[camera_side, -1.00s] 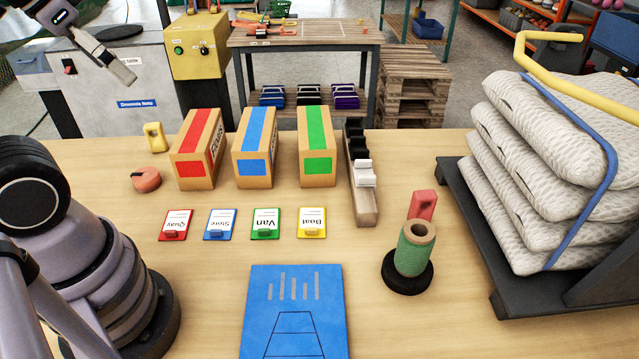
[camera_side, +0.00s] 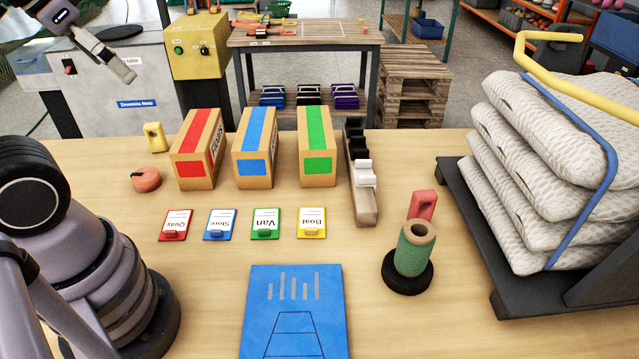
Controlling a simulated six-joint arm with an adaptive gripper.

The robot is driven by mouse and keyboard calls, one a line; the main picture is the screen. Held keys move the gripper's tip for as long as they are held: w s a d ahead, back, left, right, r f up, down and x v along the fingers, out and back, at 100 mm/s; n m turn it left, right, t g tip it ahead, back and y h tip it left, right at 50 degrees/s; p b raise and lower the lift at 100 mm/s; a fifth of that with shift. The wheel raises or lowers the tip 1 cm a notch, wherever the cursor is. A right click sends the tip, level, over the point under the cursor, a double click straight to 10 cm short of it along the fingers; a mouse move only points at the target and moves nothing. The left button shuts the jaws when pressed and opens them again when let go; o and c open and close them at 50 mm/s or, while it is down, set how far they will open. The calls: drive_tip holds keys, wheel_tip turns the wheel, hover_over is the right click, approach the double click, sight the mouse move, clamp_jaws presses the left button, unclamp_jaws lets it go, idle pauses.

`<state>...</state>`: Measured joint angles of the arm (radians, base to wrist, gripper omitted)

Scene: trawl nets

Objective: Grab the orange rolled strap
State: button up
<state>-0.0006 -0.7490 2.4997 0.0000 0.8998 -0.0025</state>
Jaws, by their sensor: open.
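The orange rolled strap (camera_side: 146,179) is a small flat reddish-orange roll lying on the wooden table, left of the red-striped box. Nothing touches it. My gripper (camera_side: 118,66) shows at the top left, well above and behind the strap in the picture, apart from it. It is open and holds nothing that I can see.
A yellow tag-like block (camera_side: 155,137) stands just behind the strap. Red-striped (camera_side: 188,165), blue-striped (camera_side: 253,165) and green-striped (camera_side: 318,165) boxes stand to its right. Several label cards lie in front. A green twine spool (camera_side: 413,250) and stacked sacks (camera_side: 550,180) are farther right.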

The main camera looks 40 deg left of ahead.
drive_tip(key=w+a+f+n+g+y, duration=0.1)
drive_tip(key=w+a+f+n+g, duration=0.1)
drive_tip(key=w+a+n, duration=0.55)
drive_tip(key=n+g+h, duration=0.1)
drive_tip(key=n+g, duration=0.3)
drive_tip(key=n, duration=2.5)
hover_over(147, 173)
wheel_tip(147, 173, down, 26)
wheel_tip(147, 173, down, 7)
drive_tip(key=shift+d+r, duration=0.1)
drive_tip(key=shift+d, duration=0.05)
wheel_tip(147, 173, down, 6)
drive_tip(key=shift+r, duration=0.1)
